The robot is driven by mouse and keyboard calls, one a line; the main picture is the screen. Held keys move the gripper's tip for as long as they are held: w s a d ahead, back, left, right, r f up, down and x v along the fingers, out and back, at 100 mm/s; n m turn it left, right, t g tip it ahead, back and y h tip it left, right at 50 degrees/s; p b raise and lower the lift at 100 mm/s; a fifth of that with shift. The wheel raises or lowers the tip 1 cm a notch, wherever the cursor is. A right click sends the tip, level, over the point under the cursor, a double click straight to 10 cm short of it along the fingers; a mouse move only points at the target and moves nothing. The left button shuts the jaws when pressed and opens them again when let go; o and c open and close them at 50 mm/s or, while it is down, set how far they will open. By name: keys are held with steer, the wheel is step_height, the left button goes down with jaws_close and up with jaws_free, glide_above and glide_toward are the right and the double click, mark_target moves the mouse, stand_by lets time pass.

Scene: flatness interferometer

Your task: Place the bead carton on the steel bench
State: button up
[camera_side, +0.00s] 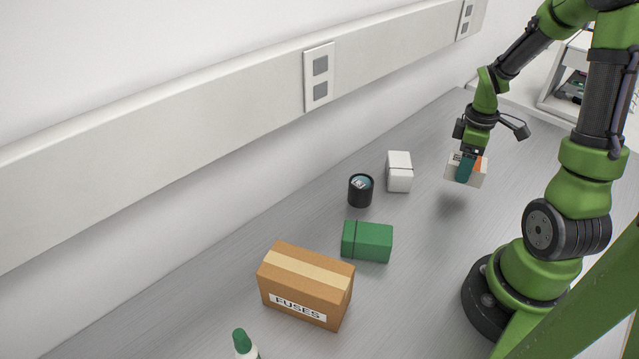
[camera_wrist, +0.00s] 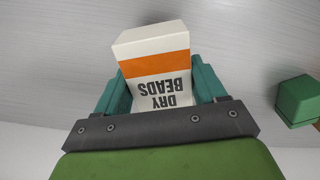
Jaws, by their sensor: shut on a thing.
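The bead carton (camera_wrist: 152,62) is a white box with an orange band and the words DRY BEADS, seen close up in the wrist view. In the side view the carton (camera_side: 480,174) hangs above the bench, with a shadow below it. My gripper (camera_wrist: 158,92) is shut on the carton, one teal finger on each side. In the side view my gripper (camera_side: 466,168) partly hides the carton. The steel bench (camera_side: 420,290) is a grey brushed surface running along the wall.
A FUSES box (camera_side: 305,285), a green box (camera_side: 367,241), a black cup (camera_side: 361,190) and a white box (camera_side: 399,171) stand left of the carton. A green-capped bottle (camera_side: 243,345) is at the front. The bench under the carton looks clear.

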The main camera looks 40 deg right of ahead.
mark_target(455, 164)
steer(key=shift+s+a+r, duration=0.1)
steer(key=shift+s+a, duration=0.75)
steer(key=shift+s, duration=0.1)
steer(key=shift+s+a+r+m, duration=0.1)
steer(key=shift+s+a+m, duration=0.3)
steer(key=shift+m, duration=0.1)
steer(key=shift+w+r+m, duration=0.15)
steer(key=shift+r+m, duration=0.1)
steer(key=shift+m, duration=0.25)
steer(key=w+r, duration=0.1)
steer(key=w+m, duration=0.1)
steer(key=w+r+m, duration=0.1)
steer(key=shift+w+a+r, duration=0.3)
steer(key=shift+a, duration=0.05)
steer(key=w+a+r, duration=0.4)
steer(key=w+a, duration=0.2)
steer(key=a, duration=0.2)
steer(key=w+a+r, duration=0.5)
steer(key=w+a, duration=0.2)
steer(key=a, duration=0.2)
steer(key=shift+w+a+r, duration=0.2)
steer(key=shift+a+r, duration=0.05)
steer(key=shift+a, duration=0.05)
